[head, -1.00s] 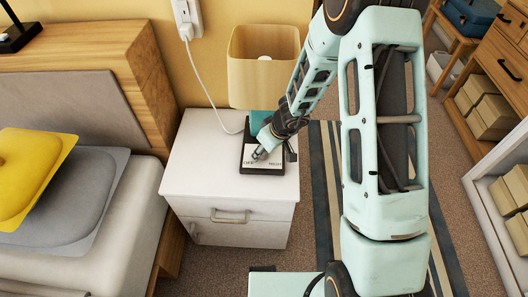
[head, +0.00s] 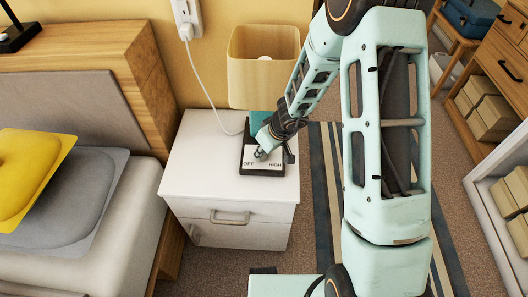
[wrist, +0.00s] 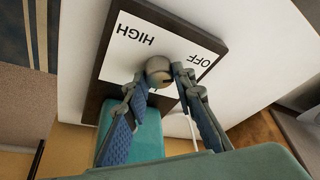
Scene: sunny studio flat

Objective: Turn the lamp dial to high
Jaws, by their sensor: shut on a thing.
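The lamp dial (wrist: 159,69) is a small rounded grey knob on a white plate (wrist: 190,25) with a dark frame, marked OFF and HIGH. The plate also shows in the head view (head: 262,168) on top of the nightstand, with OFF at left and HIGH at right. My gripper (wrist: 158,79) is shut on the dial, with one finger on each side of it. In the head view my gripper (head: 261,152) comes down over the plate from the right and hides most of the dial. I cannot tell exactly where the dial points.
The lamp's tan shade (head: 263,68) stands close behind my wrist, above its teal base (head: 259,121). A white cord runs to a wall outlet (head: 187,18). The white nightstand top (head: 200,150) is clear at left. The bed (head: 120,225) stands left.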

